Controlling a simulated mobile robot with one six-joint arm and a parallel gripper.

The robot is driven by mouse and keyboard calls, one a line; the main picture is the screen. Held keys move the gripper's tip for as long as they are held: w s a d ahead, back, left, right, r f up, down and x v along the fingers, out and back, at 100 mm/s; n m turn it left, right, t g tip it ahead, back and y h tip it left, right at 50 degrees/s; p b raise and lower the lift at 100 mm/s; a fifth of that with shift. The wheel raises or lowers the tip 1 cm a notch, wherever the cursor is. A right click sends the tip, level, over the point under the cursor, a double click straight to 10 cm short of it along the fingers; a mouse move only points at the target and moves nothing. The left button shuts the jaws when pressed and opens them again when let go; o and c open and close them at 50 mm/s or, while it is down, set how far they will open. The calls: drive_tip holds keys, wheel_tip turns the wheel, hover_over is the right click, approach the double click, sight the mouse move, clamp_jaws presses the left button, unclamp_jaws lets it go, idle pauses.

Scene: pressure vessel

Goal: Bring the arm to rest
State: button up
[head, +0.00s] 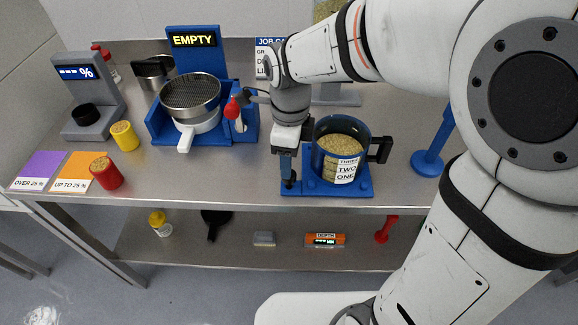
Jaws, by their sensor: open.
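My arm (400,50) reaches in from the right and bends down over the steel bench. My gripper (289,182) points down at the left side of the blue vessel (322,133), beside its base. It holds nothing that I can see, and its fingertips are partly hard to make out. The vessel is clear-walled with a blue rim, holds grainy tan material, and carries labels reading THREE, TWO, ONE. It stands upright on a blue base plate (340,188) and has a black handle (380,150) on the right.
A blue stand with a sieve (190,92) and an EMPTY display (194,40) is left of my gripper. Red (106,173) and yellow (125,136) containers stand at the left. A blue post (430,160) is at the right. The lower shelf (280,250) holds several small items.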

drive_tip(key=shift+r, duration=1.2)
drive_tip(key=shift+d, duration=0.1)
drive_tip(key=shift+d+n, duration=0.2)
drive_tip(key=shift+n, duration=0.1)
drive_tip(key=s+d+n+t, duration=0.1)
drive_tip(key=s+d+n, duration=0.3)
drive_tip(key=d+n, duration=0.3)
drive_tip(key=s+d+n+t, duration=0.2)
drive_tip(key=s+d+n, duration=0.2)
drive_tip(key=d+n, duration=0.3)
drive_tip(key=shift+s+d+r+n, duration=0.25)
drive_tip(key=shift+s+r+n, duration=0.15)
drive_tip(key=shift+n, duration=2.4)
